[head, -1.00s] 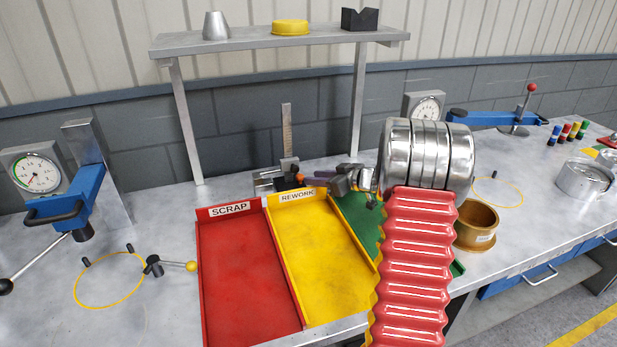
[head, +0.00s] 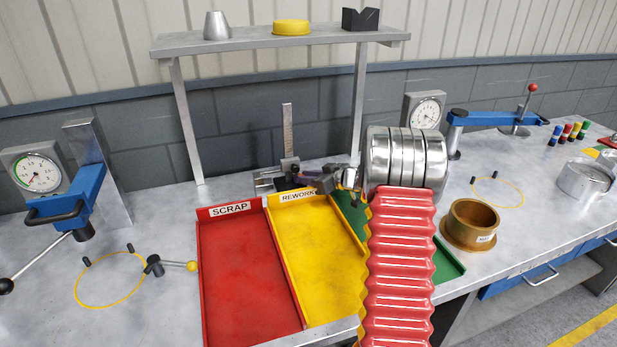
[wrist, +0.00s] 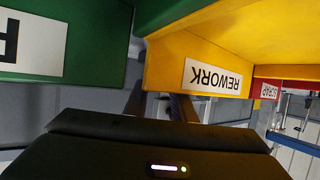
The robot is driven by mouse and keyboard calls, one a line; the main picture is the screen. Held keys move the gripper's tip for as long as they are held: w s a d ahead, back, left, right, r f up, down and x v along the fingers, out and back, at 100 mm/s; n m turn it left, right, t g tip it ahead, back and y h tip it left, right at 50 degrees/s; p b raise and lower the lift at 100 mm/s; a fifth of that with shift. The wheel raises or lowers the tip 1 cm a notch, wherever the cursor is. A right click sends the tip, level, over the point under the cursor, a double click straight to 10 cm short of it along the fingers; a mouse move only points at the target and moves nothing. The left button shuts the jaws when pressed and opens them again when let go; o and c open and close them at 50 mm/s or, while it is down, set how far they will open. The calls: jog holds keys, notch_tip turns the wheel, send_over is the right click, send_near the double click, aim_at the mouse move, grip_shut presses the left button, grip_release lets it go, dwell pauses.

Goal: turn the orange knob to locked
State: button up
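The orange knob cannot be made out now; the place by the foot of the upright steel gauge (head: 288,135), behind the trays, is partly covered by my gripper. My gripper (head: 312,174) is over the back edge of the yellow REWORK tray (head: 318,250), close to the gauge's foot and right of it. In the wrist view, two dark brownish fingers (wrist: 160,106) show with a gap between them and nothing visible held. Their tips are partly hidden near the yellow tray's wall.
The red SCRAP tray (head: 245,280) is left of the yellow one, and a green tray (head: 447,262) lies partly behind my arm. A brown bushing (head: 472,222) stands at right. A steel shelf (head: 280,40) spans above the gauge. The left bench holds a yellow-ball lever (head: 191,266).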

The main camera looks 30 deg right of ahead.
jog(key=shift+c, duration=1.4)
jog(key=shift+s+d, duration=0.15)
jog(key=shift+d, duration=0.2)
grip_shut()
grip_release()
jog(key=shift+a, duration=0.35)
jog(key=shift+a+r+m+h, duration=0.15)
jog(key=shift+a+m+h, duration=0.1)
jog(key=shift+m+h, duration=0.25)
jog(key=shift+w+a+r+m+t+h, duration=0.1)
jog(key=shift+m+t+h, duration=0.05)
jog(key=shift+m+h, duration=0.7)
jog(key=shift+w+a+m+t+h, duration=0.1)
jog(key=shift+m+t+h, duration=0.05)
jog(key=shift+m+h, duration=1.5)
jog(key=shift+h, duration=0.5)
dwell(1.6)
